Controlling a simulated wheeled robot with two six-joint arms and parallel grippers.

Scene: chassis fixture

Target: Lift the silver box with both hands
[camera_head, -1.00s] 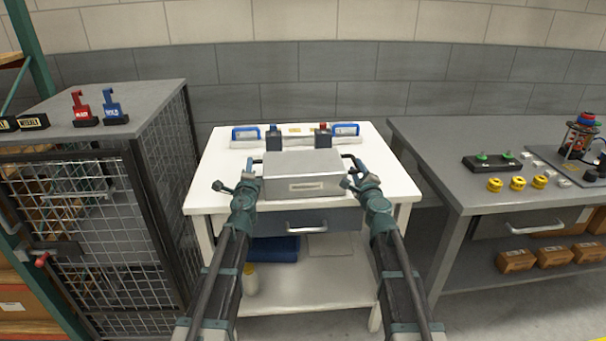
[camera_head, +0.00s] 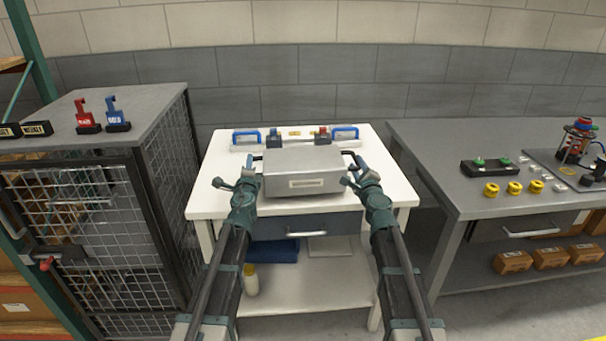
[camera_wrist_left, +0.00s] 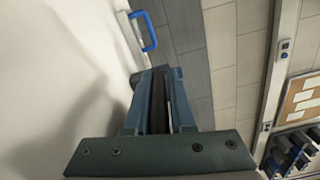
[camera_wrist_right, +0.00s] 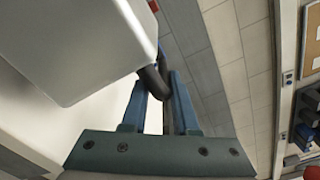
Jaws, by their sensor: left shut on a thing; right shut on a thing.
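The silver box (camera_head: 302,172) is in the middle of the head view, over the white table (camera_head: 210,190). It looks level and appears raised a little above the tabletop; its underside is hidden. My left gripper (camera_head: 253,165) is shut on the dark handle at the box's left side. My right gripper (camera_head: 356,164) is shut on the dark handle at its right side. The right wrist view shows the box (camera_wrist_right: 70,45) and its black handle (camera_wrist_right: 154,82) between the fingers. In the left wrist view the fingers (camera_wrist_left: 160,88) close around something dark, and the box is not clearly seen.
A mesh cage (camera_head: 90,200) stands at left, a grey bench (camera_head: 440,170) at right. A blue item (camera_head: 275,250) and a bottle (camera_head: 251,280) are on the lower shelf.

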